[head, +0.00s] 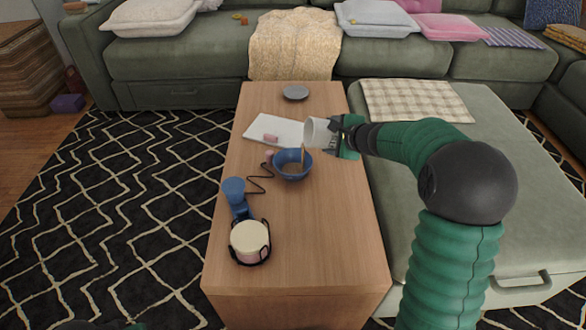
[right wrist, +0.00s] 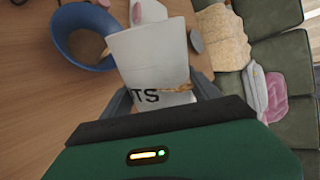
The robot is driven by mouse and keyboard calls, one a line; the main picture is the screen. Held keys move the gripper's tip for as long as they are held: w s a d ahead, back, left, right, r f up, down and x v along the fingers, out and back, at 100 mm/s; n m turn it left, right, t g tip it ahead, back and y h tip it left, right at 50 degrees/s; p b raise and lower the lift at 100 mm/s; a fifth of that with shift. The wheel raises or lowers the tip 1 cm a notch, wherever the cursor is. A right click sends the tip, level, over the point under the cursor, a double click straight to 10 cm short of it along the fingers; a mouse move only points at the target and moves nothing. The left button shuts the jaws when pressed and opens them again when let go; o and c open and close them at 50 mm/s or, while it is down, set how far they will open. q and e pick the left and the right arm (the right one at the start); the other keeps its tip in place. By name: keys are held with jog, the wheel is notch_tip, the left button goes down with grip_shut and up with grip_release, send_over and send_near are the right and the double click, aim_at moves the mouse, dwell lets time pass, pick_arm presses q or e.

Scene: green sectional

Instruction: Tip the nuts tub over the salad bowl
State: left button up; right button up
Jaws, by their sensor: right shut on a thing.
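In the right wrist view the tub (right wrist: 150,60) shows dark letters "TS" between the jaws, and the bowl (right wrist: 68,45) is at upper left. A thin tan streak runs from near the tub's mouth into the bowl; I cannot tell if it is falling nuts or a utensil. The bowl's contents look brown.
The table's front right is clear. A green sofa seat (head: 500,190) adjoins it.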

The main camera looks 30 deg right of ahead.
jog(key=shift+r, duration=0.15)
jog(key=shift+r+h, duration=0.25)
jog(key=shift+h, duration=0.05)
jog(key=shift+a, duration=0.1)
jog(key=shift+r+n+g, duration=0.3)
jog(key=shift+n, duration=0.1)
jog(key=shift+w+a+r+n+h, duration=0.15)
jog(key=shift+r+n+h, duration=0.15)
jog(key=shift+h, duration=0.3)
dwell(0.9)
jog(key=shift+s+d+f+m+y+b, duration=0.2)
jog(key=shift+d+f+m+y+b, duration=0.1)
jog(key=shift+f+m+y+b, duration=0.6)
jog(key=shift+y+b, duration=0.1)
jog(key=shift+b, duration=0.1)
jog(key=shift+r+t, duration=0.25)
jog(key=shift+t, duration=0.15)
